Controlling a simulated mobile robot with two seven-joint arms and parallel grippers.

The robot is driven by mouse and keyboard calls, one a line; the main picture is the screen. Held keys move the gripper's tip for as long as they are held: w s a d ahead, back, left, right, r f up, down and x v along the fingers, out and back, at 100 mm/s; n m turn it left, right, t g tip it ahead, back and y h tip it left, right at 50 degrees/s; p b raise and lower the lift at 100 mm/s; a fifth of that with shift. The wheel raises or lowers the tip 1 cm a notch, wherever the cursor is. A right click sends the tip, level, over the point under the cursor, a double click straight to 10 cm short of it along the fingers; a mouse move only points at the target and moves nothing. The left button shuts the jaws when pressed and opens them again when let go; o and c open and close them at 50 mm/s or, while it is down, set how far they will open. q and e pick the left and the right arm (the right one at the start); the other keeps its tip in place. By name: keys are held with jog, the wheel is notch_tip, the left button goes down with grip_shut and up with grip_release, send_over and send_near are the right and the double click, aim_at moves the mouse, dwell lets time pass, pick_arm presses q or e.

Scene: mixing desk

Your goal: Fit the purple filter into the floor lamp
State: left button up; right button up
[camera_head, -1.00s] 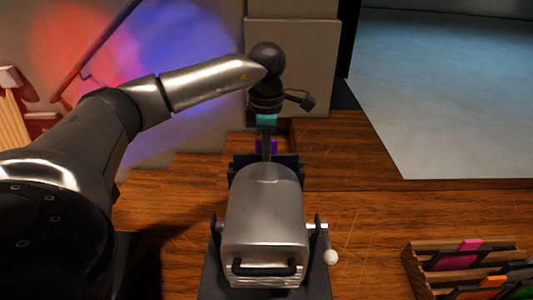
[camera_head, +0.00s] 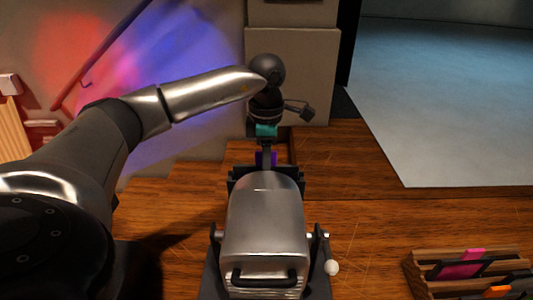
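The floor lamp (camera_head: 265,220) stands at the front centre, a silver housing with a black handle facing me and a dark frame holder at its far end. A small part of the purple filter (camera_head: 273,158) shows just beyond that far end. My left gripper (camera_head: 266,158) points down there, its dark narrow fingers over the purple piece, and looks shut on it. The housing hides the filter's lower part, so I cannot tell whether it sits in the holder. My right gripper is not in view.
A wooden rack (camera_head: 425,256) with pink and orange filters stands at the lower right, cut off by the frame edge. A white knob (camera_head: 331,267) sticks out at the lamp's right side. The wooden floor between lamp and rack is clear. Red and blue light falls on the back wall.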

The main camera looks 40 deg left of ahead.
pick_arm(q)
notch_tip(320, 180, up, 11)
jog(key=shift+d+f, duration=0.1)
jog(key=shift+f, duration=0.1)
notch_tip(320, 180, up, 5)
jog(key=shift+f+p, duration=0.15)
jog(key=shift+p, duration=0.95)
